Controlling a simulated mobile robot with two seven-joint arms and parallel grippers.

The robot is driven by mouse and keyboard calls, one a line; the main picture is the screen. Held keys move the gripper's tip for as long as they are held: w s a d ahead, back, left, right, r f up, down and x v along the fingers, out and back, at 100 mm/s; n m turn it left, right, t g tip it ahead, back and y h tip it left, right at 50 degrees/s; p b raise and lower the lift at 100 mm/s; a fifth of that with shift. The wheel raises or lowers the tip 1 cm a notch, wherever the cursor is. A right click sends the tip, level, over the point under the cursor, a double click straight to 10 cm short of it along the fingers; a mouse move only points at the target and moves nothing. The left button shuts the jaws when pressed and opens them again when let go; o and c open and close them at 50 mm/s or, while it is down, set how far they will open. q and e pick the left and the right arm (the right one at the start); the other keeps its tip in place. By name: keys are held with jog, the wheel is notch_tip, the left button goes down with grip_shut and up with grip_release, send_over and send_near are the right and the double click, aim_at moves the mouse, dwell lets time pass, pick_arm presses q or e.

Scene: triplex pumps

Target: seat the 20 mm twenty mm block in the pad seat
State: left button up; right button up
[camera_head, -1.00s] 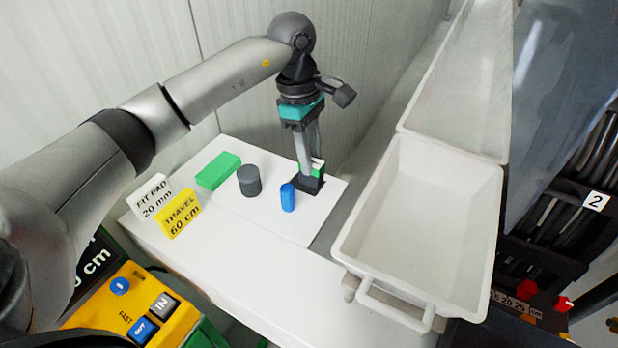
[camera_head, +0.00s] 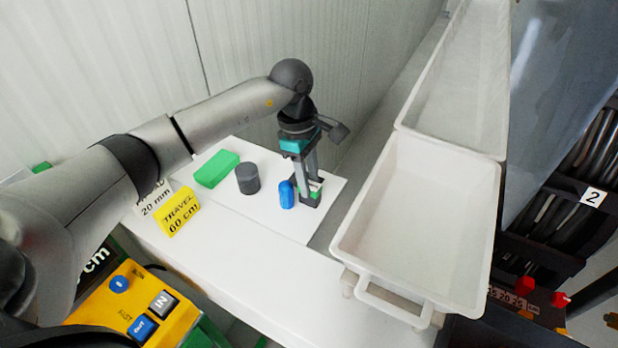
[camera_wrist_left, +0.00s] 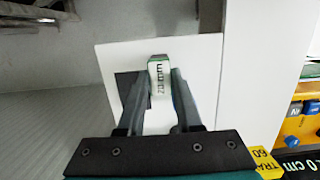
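The block (camera_head: 316,190) is small, with green and white faces. In the left wrist view its white top (camera_wrist_left: 158,76) carries sideways "mm" lettering; the digits are hard to read. My left gripper (camera_head: 309,196) points down, with its fingers on both sides of the block, seemingly closed on it. The dark square pad seat (camera_wrist_left: 122,82) lies on the white board, left of the block in the left wrist view and partly covered by a finger. In the head view the gripper largely hides it. The height of the block above the board cannot be told. My right gripper is out of view.
A blue piece (camera_head: 287,195) stands close beside my left fingers. A grey cylinder (camera_head: 247,179) and a green block (camera_head: 217,169) are farther left on the white board (camera_head: 285,224). A yellow sign (camera_head: 178,212) stands left. A white tray (camera_head: 420,215) lies right.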

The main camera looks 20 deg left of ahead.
pick_arm(q)
jog(key=o, duration=0.4)
jog(key=shift+r, duration=0.1)
